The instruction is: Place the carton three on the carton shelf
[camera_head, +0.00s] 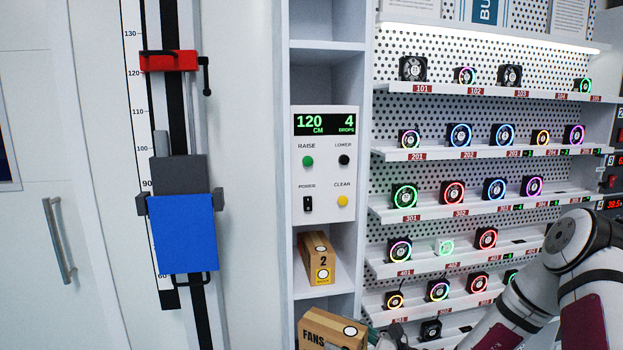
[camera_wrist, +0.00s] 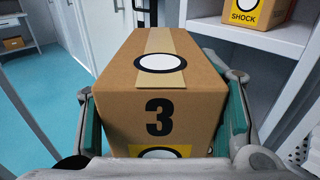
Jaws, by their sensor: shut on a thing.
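Carton three (camera_wrist: 158,114) is a brown box with a black 3, a tape strip and a white round label on top. My gripper (camera_wrist: 160,112) is shut on it, with green pads against its left and right sides. In the head view a carton (camera_head: 331,331) marked FANS shows at the bottom edge, beside the partly visible gripper (camera_head: 376,339). The carton shelf (camera_head: 325,291) is in the white column and bears carton two (camera_head: 318,259). In the wrist view a white shelf (camera_wrist: 215,28) is at the upper right, holding a carton with a yellow SHOCK label (camera_wrist: 245,13).
A control panel (camera_head: 324,165) reading 120 CM and 4 DROPS sits above the carton shelf. Racks of small fans (camera_head: 459,136) stand on the right. A vertical tester with a blue block (camera_head: 183,233) stands on the left.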

